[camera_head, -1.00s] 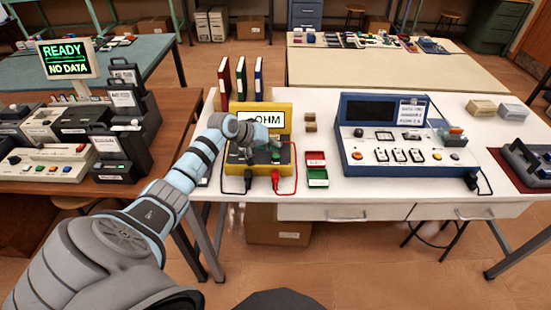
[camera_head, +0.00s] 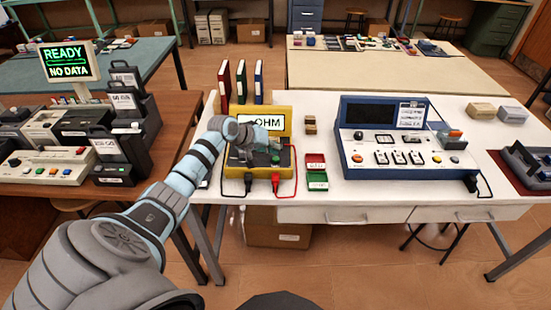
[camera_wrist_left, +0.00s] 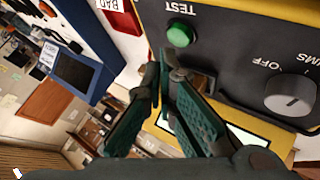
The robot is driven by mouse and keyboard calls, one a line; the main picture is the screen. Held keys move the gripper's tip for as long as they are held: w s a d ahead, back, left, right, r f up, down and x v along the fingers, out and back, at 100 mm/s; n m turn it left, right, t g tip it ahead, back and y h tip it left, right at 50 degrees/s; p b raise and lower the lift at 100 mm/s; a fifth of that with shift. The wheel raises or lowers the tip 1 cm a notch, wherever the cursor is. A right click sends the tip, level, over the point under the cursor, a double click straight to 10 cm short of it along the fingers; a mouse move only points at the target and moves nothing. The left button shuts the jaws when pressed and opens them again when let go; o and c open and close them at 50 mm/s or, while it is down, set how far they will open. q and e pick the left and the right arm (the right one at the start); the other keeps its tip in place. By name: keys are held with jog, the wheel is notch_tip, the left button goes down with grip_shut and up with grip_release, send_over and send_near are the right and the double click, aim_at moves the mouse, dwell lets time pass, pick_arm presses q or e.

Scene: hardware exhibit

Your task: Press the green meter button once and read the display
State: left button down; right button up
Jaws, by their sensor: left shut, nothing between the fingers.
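The yellow meter (camera_head: 285,110) stands on the white table. Its white display shows "OHM" at the right; my left arm covers the rest, so the full reading is hidden. In the left wrist view the green button (camera_wrist_left: 180,35) sits on the dark panel under the word TEST, beside a grey knob (camera_wrist_left: 290,92). My left gripper (camera_wrist_left: 165,72) is shut and empty, its tips close to the button but seemingly apart from it. In the head view the left gripper (camera_head: 258,158) is over the meter's panel. The right gripper is not in view.
Black and red leads (camera_head: 276,184) plug into the meter's front. Red and green trays (camera_head: 317,180) and a blue console (camera_head: 400,150) stand to its right, with binders (camera_head: 242,82) behind. A screen (camera_head: 68,61) at left reads "READY NO DATA".

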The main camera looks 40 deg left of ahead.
aim_at(273, 157)
pick_arm(q)
jog(key=shift+f, duration=0.45)
jog(key=shift+f+b, duration=0.3)
jog(key=shift+f, duration=0.2)
dwell(0.7)
jog(key=shift+r, duration=0.15)
jog(key=shift+r+p, duration=0.8)
jog(key=shift+p, duration=0.2)
notch_tip(273, 157, up, 5)
jog(key=p, duration=0.5)
jog(key=shift+r, duration=0.1)
dwell(0.4)
